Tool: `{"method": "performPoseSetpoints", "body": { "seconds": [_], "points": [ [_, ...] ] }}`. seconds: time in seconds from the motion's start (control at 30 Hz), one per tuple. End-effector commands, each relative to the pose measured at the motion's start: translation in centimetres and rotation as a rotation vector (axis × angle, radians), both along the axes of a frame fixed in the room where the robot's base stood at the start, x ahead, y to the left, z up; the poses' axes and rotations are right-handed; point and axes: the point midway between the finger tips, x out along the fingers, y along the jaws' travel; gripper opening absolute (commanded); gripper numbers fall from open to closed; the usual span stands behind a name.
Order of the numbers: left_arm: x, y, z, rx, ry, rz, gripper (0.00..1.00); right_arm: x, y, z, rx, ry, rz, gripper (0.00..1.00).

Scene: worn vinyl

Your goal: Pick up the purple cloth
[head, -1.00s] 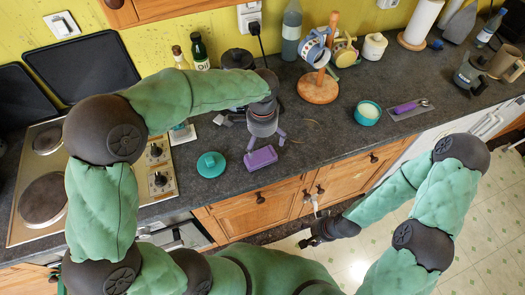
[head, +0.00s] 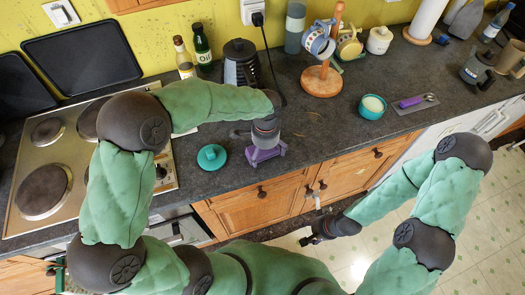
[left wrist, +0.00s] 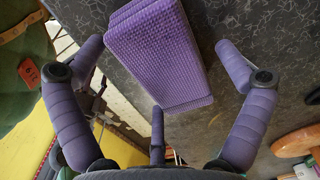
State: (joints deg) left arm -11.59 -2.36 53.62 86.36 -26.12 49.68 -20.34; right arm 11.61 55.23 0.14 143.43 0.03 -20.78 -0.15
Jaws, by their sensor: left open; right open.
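The purple cloth (head: 264,155) lies folded on the dark countertop near its front edge. In the left wrist view the cloth (left wrist: 155,48) is a textured, layered rectangle. My left gripper (head: 262,146) is directly over it, pointing down, and hides part of it in the head view. In the left wrist view its purple fingers are spread open on either side of the cloth, with a third finger near the cloth's lower end. I cannot tell whether any finger touches it. My right gripper (head: 310,239) is open and empty, low in front of the cabinets.
The counter between cloth and bowl is clear.

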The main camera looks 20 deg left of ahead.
Motion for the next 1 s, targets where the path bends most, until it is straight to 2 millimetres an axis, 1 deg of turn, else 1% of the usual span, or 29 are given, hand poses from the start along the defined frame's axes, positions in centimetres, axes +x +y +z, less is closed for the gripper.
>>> {"method": "performPoseSetpoints", "body": {
  "seconds": [0.07,0.17,0.2,0.27,0.6,0.73,0.87,1.0],
  "points": [
    [0.0,0.0,0.1,0.000,0.000,0.000,1.00,0.0,0.0,0.1,0.000,0.000,0.000,0.58],
    [0.0,0.0,0.1,0.000,0.000,0.000,0.75,0.0,0.0,0.1,0.000,0.000,0.000,0.58],
    [0.0,0.0,0.1,0.000,0.000,0.000,0.63,0.0,0.0,0.1,0.000,0.000,0.000,0.58],
    [0.0,0.0,0.1,0.000,0.000,0.000,0.48,0.0,0.0,0.1,0.000,0.000,0.000,0.58],
    [0.0,0.0,0.1,0.000,0.000,0.000,0.47,0.0,0.0,0.1,0.000,0.000,0.000,0.58],
    [0.0,0.0,0.4,0.000,0.000,0.000,0.47,0.0,0.0,0.2,0.000,0.000,0.000,0.58],
    [0.1,0.0,1.5,-0.001,-0.002,0.001,0.47,0.0,0.0,0.6,0.000,0.000,0.000,0.58],
    [0.1,0.0,3.7,0.000,-0.003,0.000,0.47,0.0,0.0,1.3,0.000,0.000,0.000,0.58]
  ]
}}
